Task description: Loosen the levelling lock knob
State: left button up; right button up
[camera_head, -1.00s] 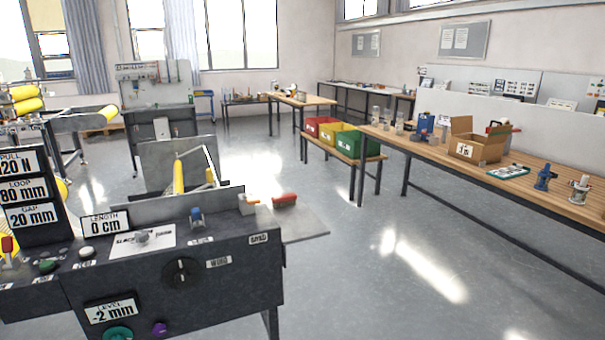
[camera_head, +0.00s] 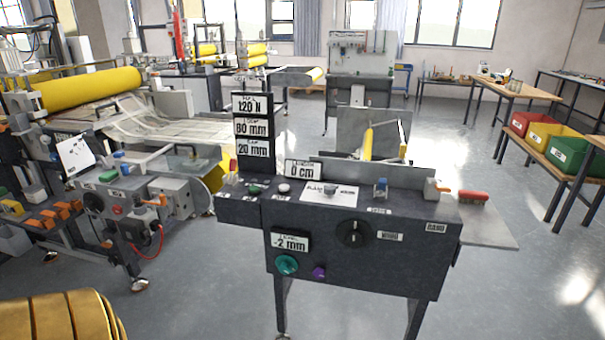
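The dark control console stands in front of me in the head view, with a level display (camera_head: 290,242) reading -2 mm on its front face. Below the display are a teal round knob (camera_head: 287,264) and, to its right, a smaller purple knob (camera_head: 319,272). No label marks either as the levelling lock knob, and I cannot tell whether either is tight or loose. A black rotary dial (camera_head: 353,233) sits higher on the same face. Neither of my grippers is in view.
A machine with a yellow roller (camera_head: 92,88) stands at the left. A metal side plate (camera_head: 490,230) juts from the console's right, with a red-handled brush (camera_head: 474,197) near it. Open floor lies at right. A golden ribbed shape (camera_head: 60,318) fills the bottom left corner.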

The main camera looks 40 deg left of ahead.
aim_at(319, 274)
jog(key=u, duration=1.3)
